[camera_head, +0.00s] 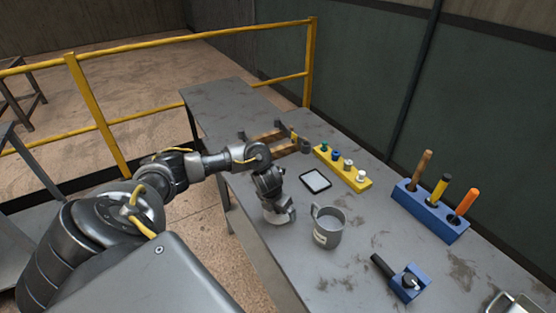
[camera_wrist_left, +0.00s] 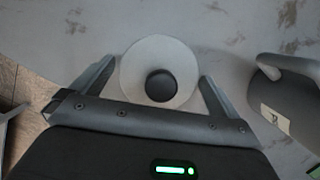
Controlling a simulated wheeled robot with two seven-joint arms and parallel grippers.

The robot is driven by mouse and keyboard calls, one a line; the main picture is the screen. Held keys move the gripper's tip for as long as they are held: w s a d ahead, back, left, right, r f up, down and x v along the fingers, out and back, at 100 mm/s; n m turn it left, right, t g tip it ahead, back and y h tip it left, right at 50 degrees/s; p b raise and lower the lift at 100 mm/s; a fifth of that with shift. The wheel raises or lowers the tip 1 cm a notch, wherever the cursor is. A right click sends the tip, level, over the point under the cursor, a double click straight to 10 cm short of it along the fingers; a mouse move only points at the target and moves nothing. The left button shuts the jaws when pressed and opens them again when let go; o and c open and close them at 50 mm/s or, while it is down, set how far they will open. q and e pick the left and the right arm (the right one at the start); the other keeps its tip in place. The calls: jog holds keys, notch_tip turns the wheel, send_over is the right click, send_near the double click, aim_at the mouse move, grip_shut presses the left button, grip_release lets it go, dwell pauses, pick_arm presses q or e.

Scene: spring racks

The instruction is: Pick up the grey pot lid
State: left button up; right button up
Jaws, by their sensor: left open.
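The grey pot lid (camera_wrist_left: 132,72) is a pale round disc with a black knob in the middle, flat on the table in the left wrist view. My left gripper (camera_wrist_left: 157,73) is open, with one finger on each side of the lid; I cannot tell whether the fingers touch its rim. In the head view my left gripper (camera_head: 277,214) points down at the table, left of the grey mug (camera_head: 328,230). It hides most or all of the lid there. The mug also shows at the right of the left wrist view (camera_wrist_left: 285,95). My right gripper is not in view.
Behind the gripper are a small white-faced tablet (camera_head: 315,181), a yellow rack (camera_head: 352,174) with several small pieces and a brown wooden item (camera_head: 265,137). To the right stand a blue rack (camera_head: 425,212) with three handles and a blue block (camera_head: 408,284) with a black-handled tool.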

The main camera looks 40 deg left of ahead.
pick_arm(q)
jog(key=c, duration=0.8)
jog(key=shift+o, duration=0.2)
jog(key=shift+r, duration=0.2)
jog(key=shift+r, duration=0.2)
notch_tip(320, 180, up, 2)
jog(key=shift+r, duration=0.1)
jog(key=s+a+r, duration=0.2)
jog(key=s+r, duration=0.8)
jog(key=s, duration=0.4)
